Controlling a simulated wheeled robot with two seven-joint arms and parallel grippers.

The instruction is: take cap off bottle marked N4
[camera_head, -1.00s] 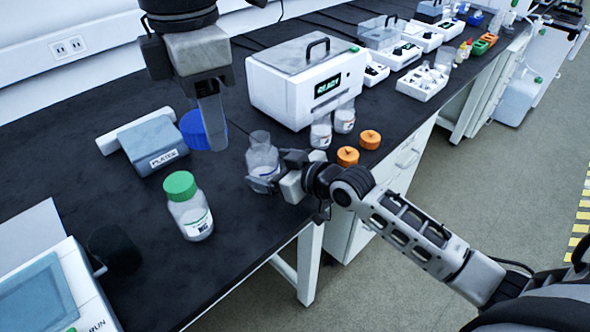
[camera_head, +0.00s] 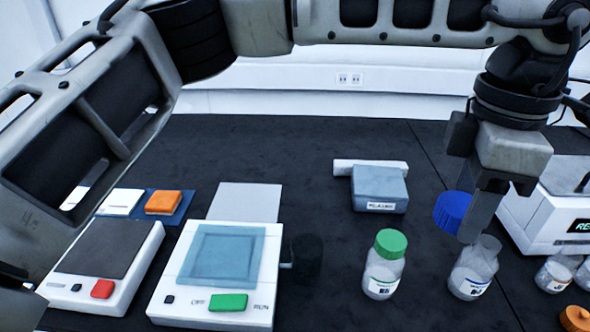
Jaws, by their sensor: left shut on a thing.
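My left gripper (camera_head: 474,212), its arm crossing the top of the camera_head view, is shut on a blue cap (camera_head: 452,211). Its fingers hide the cap's right side. An open-necked clear bottle (camera_head: 472,272) stands upright just below the fingertips, with no cap on it. Its label is too small to read, so I cannot tell its marking. A bottle with a green cap (camera_head: 382,272) stands upright to its left; its label is also unclear here. My right gripper does not show.
A small grey device (camera_head: 380,188) stands behind the bottles. A white instrument with a blue-grey plate and green button (camera_head: 228,303) is at left. Small clear jars (camera_head: 552,277) and an orange cap (camera_head: 577,318) are at right.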

